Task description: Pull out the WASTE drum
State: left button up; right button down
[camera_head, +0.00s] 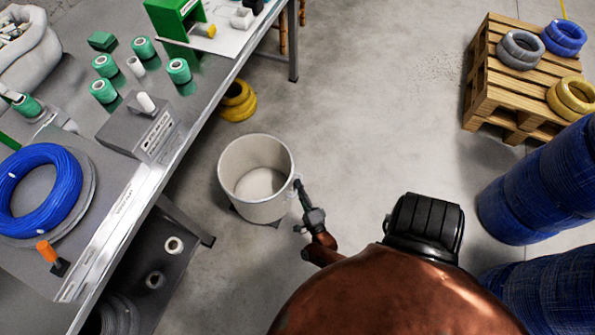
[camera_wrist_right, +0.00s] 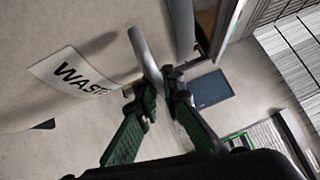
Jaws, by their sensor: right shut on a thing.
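The WASTE drum (camera_head: 265,208) is a pale, open-topped bin standing upright on the floor beside the bench. It looks empty inside. My right gripper (camera_head: 301,188) is at the right side of the drum's rim. In the wrist view its green fingers (camera_wrist_right: 158,90) are shut on the drum's grey handle (camera_wrist_right: 144,55). My left gripper is not in view.
The workbench (camera_head: 128,200) runs along the left, holding a blue cable coil (camera_head: 65,190) and green spools. Yellow coils (camera_head: 237,102) lie on the floor behind the drum. A pallet (camera_head: 490,75) and blue cable drums (camera_head: 540,185) stand right. The middle floor is clear.

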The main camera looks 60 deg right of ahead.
jog(key=shift+a+f, duration=0.1)
jog(key=shift+a, duration=0.05)
jog(key=c, duration=2.1)
grip_release()
